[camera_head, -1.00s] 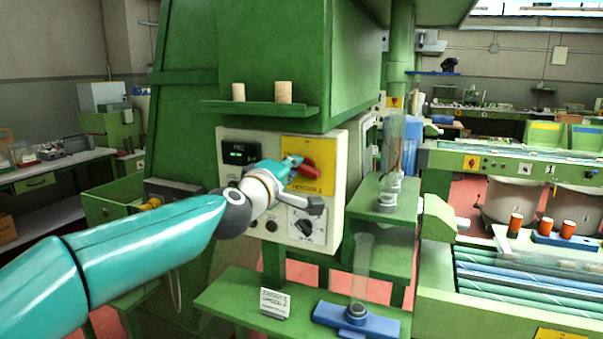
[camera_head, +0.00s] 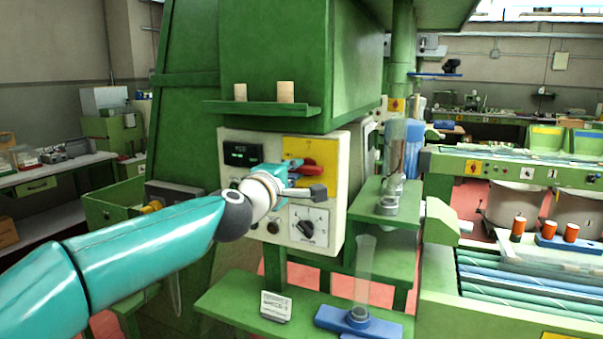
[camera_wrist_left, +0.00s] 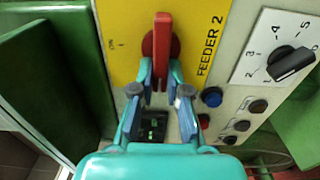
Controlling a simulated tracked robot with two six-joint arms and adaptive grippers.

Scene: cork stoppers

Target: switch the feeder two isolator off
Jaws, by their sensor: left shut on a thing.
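The feeder two isolator is a red handle (camera_head: 312,167) on a yellow plate (camera_head: 297,148) on the pale control panel. In the left wrist view the handle (camera_wrist_left: 162,45) lies parallel to the "FEEDER 2" lettering, so it is level across the plate (camera_wrist_left: 125,62). My left gripper (camera_head: 287,174) is at the plate, its fingers closed on the handle's near end. In the left wrist view the gripper (camera_wrist_left: 161,84) has one blue-padded finger on each side of that end. A small mark shows on the plate beside the handle. My right gripper is out of view.
Below the plate is a black rotary knob (camera_head: 306,229) with a number scale. A dark display (camera_head: 241,154) sits left of the plate. A glass tube in a blue stand (camera_head: 358,319) is on the lower shelf.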

